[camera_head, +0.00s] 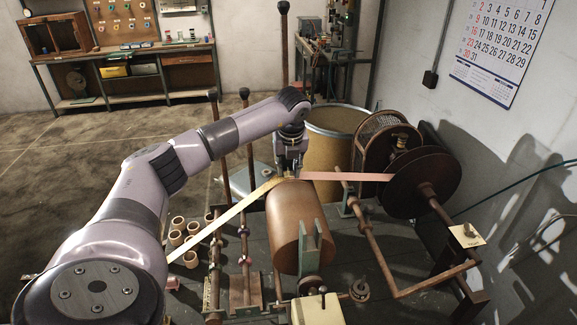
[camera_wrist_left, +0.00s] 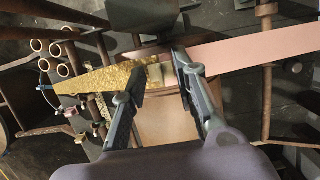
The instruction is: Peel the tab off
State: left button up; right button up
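My left gripper (camera_head: 289,172) is over the top of the brown drum (camera_head: 298,225), where a yellow tape and a pink tape come together. In the left wrist view its two fingers (camera_wrist_left: 158,72) stand apart, with a gap between them. A small pale patch (camera_wrist_left: 160,74), possibly the tab, lies between the fingers; I cannot tell whether either finger touches it. The yellow speckled tape (camera_wrist_left: 100,78) runs off left and the pink tape (camera_wrist_left: 255,47) runs off right. My right gripper is in neither view.
A dark reel (camera_head: 415,180) stands at the right, with the pink tape leading to it. Upright rods and rollers (camera_head: 245,240) stand left of the drum, beside several small cardboard rings (camera_head: 178,237). A tan barrel (camera_head: 335,140) is behind. A workbench (camera_head: 120,55) stands far left.

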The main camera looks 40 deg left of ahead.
pick_arm(q)
grip_shut()
dwell(0.5)
jog(key=shift+r, duration=0.1)
dwell(0.4)
jog(key=shift+r+p, duration=1.65)
jog(key=shift+r, duration=0.85)
